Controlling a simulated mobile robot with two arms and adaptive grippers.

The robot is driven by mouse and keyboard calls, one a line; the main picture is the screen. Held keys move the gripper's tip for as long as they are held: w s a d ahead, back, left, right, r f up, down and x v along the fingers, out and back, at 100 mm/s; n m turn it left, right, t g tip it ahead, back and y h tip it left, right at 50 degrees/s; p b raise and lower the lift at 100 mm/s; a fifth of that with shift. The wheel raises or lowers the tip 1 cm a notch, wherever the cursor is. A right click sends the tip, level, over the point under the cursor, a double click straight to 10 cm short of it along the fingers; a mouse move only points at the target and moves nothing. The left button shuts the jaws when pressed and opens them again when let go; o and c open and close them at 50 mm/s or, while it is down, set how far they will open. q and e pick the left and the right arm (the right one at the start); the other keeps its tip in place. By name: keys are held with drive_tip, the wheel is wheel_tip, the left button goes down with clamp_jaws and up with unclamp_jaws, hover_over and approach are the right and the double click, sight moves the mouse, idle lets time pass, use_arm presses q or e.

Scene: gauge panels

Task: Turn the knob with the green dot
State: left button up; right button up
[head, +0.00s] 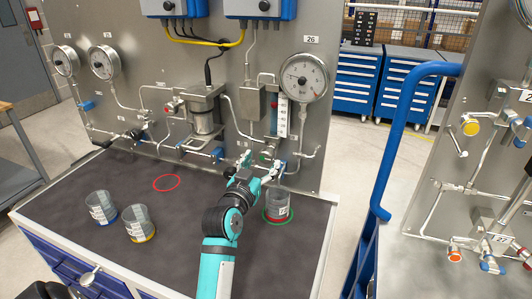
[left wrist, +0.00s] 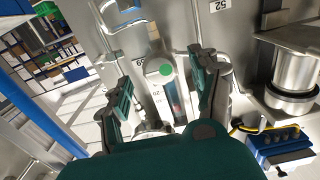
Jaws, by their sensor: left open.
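The knob with the green dot (left wrist: 165,70) shows in the left wrist view as a pale round-ended part with a green disc. It lies between the two fingers of my left gripper (left wrist: 162,80), which are spread on either side with visible gaps. In the head view a small green spot (head: 263,156) shows at the panel, just beyond my left gripper (head: 261,168). The gripper is open and empty, close to the lower pipework. Whether it touches the knob I cannot tell. My right gripper is in neither view.
A clear cup (head: 277,206) stands in a green ring beside my left gripper. Two more cups (head: 102,208) (head: 139,224) stand at left, near an empty red ring (head: 166,183). A round gauge (head: 304,78) and pipes crowd the panel. A blue rail (head: 395,130) rises at right.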

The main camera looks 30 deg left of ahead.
sight(265, 159)
use_arm(q)
drive_tip(key=x, duration=0.4)
drive_tip(key=shift+p, duration=0.3)
drive_tip(key=c, duration=1.2)
drive_tip(key=n+p, duration=0.2)
drive_tip(key=n, duration=0.1)
drive_tip(key=shift+d+r+p, duration=0.1)
drive_tip(key=shift+r+p, duration=0.1)
drive_tip(key=shift+p, duration=0.2)
drive_tip(key=shift+n+p, duration=0.3)
drive_tip(key=shift+n, duration=0.3)
drive_tip(key=shift+f+n, duration=0.2)
drive_tip(key=shift+n, duration=0.4)
